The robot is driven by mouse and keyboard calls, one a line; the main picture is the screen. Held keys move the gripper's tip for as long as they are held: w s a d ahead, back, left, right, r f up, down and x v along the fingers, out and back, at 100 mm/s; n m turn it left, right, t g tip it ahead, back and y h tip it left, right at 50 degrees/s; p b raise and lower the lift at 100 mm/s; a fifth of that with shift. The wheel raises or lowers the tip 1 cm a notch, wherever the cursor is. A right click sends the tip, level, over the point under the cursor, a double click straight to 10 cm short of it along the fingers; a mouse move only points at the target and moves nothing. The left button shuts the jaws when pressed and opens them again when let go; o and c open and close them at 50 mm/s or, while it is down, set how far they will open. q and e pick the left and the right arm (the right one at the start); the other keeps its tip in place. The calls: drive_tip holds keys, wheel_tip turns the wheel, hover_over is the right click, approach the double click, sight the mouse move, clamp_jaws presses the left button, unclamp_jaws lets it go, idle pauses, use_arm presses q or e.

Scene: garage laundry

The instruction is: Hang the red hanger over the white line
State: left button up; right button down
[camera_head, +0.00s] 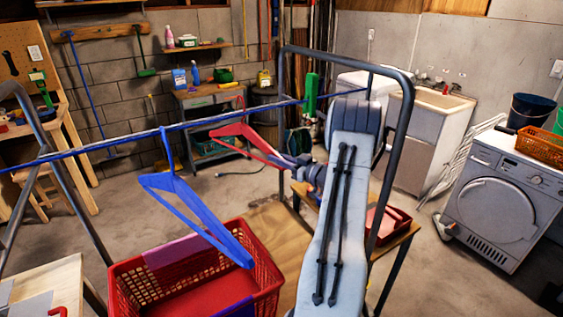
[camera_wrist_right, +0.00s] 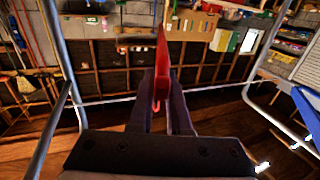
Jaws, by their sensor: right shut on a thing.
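The red hanger (camera_head: 243,132) is held out to the left by my right gripper (camera_head: 286,163), whose dark fingers are shut on it. In the right wrist view the red hanger (camera_wrist_right: 161,75) stands between the fingers of my right gripper (camera_wrist_right: 161,100). A thin pale line (camera_wrist_right: 215,89) crosses behind the fingers there, apart from them as far as I can tell. In the head view a blue-looking line (camera_head: 90,147) runs across the rack, and a blue hanger (camera_head: 195,205) hangs from it by its hook. I cannot pick out a white line there. My left gripper is not in view.
A red basket (camera_head: 122,285) stands below the blue hanger. The rack's metal frame (camera_head: 404,140) rises around my right arm. A washer (camera_head: 497,205) with an orange basket (camera_head: 541,147) is at the right. A workbench (camera_head: 62,128) is at the left.

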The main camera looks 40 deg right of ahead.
sight(279, 168)
drive_tip(key=shift+f+b, duration=1.15)
drive_tip(key=shift+f, duration=0.75)
drive_tip(key=c, duration=0.8)
unclamp_jaws()
drive_tip(key=shift+s, duration=0.15)
drive_tip(key=s+d+b, duration=0.1)
drive_tip(key=s+b, duration=0.2)
drive_tip(key=s, duration=0.7)
drive_tip(key=shift+s, duration=0.15)
drive_tip(key=shift+d, duration=0.1)
